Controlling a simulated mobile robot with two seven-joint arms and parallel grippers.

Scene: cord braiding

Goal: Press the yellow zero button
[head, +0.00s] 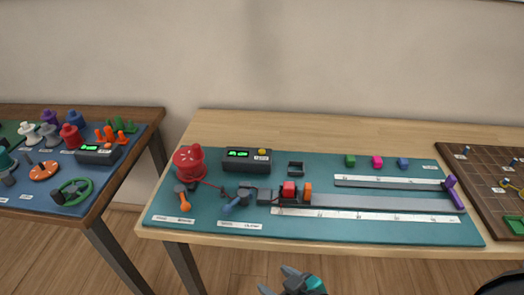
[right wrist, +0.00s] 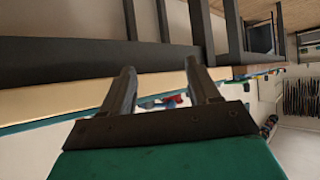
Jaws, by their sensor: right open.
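The yellow zero button (head: 262,151) sits on the right part of the top of a dark box (head: 246,160) with a green lit display. The box stands near the back left of the teal mat (head: 330,240) on the table. My right gripper (head: 289,276) is at the bottom of the head view, in front of the table's near edge and well apart from the button. In the right wrist view its two fingers (right wrist: 163,82) are spread with nothing between them. My left gripper is not in view.
A red spool (head: 188,162) stands left of the box, with an orange-handled crank (head: 184,200) before it. A red block (head: 289,191) and an orange block (head: 308,192) sit on the rail. A second table (head: 100,205) stands at left.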

